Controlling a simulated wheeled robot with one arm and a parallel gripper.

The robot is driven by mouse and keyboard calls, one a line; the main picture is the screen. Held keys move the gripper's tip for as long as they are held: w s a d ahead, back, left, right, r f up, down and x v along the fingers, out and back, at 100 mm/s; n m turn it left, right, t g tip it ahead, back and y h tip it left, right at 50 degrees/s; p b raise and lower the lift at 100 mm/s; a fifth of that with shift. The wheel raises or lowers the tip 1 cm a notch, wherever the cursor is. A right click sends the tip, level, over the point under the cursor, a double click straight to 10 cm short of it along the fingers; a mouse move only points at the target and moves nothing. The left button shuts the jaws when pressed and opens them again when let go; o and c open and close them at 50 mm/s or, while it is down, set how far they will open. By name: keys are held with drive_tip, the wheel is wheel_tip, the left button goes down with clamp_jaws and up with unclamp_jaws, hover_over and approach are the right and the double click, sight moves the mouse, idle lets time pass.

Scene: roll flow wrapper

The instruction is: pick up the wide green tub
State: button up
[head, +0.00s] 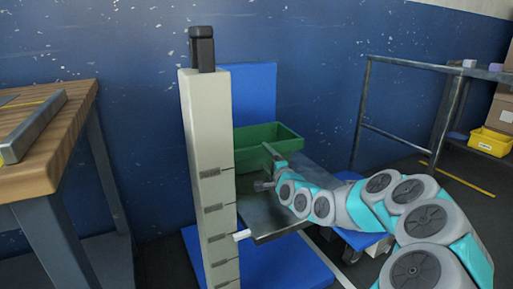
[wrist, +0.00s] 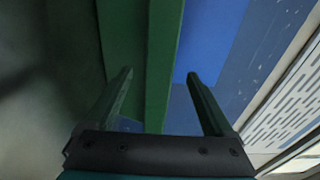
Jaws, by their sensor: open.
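The wide green tub (head: 262,138) stands above a grey metal plate in the head view, in front of a blue upright panel. Its left end is hidden behind a pale post. My gripper (head: 264,168) is at the tub's near side, its fingers spread. In the wrist view the tub's green wall (wrist: 161,50) runs up the picture between the two open fingers of my gripper (wrist: 160,80). I cannot tell whether either finger touches the tub. The tub's contents are hidden.
The pale post (head: 211,165) with a dark top stands close to the left of my gripper. A wooden-topped bench (head: 50,150) is at far left. A metal-framed table (head: 430,66) and a yellow bin (head: 490,142) are at right. A blue wall closes the back.

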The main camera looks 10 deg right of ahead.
sight(262, 152)
drive_tip(key=shift+x, duration=1.75)
clamp_jaws()
